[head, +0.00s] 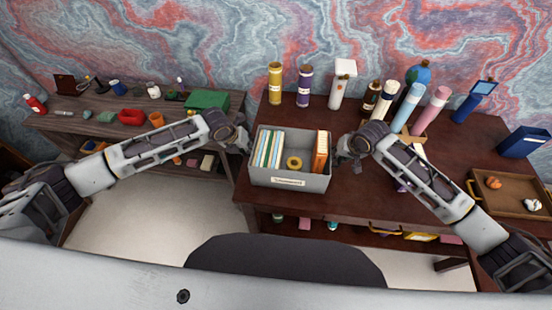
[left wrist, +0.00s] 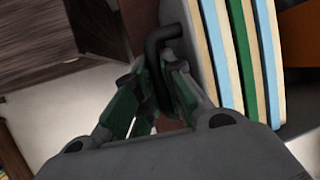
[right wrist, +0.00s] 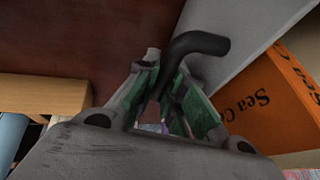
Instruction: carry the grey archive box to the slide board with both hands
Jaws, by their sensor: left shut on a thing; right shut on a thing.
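The grey archive box (head: 262,175) is at the left end of the dark red-brown desk, with files, a yellow ring-shaped roll and an orange book inside. My left gripper (head: 246,146) is at its left side, shut on a dark bent handle (left wrist: 165,38). My right gripper (head: 343,152) is at its right side, shut on the matching handle (right wrist: 195,43). The box looks about level; I cannot tell whether its bottom touches the desk. I cannot clearly make out the slide board; my right arm hides part of the desk.
Bottles and rolled tubes (head: 408,105) stand along the back of the desk (head: 350,205). A brown tray (head: 512,198) and a blue box (head: 524,142) are at the right. A lower wooden bench (head: 70,128) with small objects stands at the left. Desk shows in front of my right gripper.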

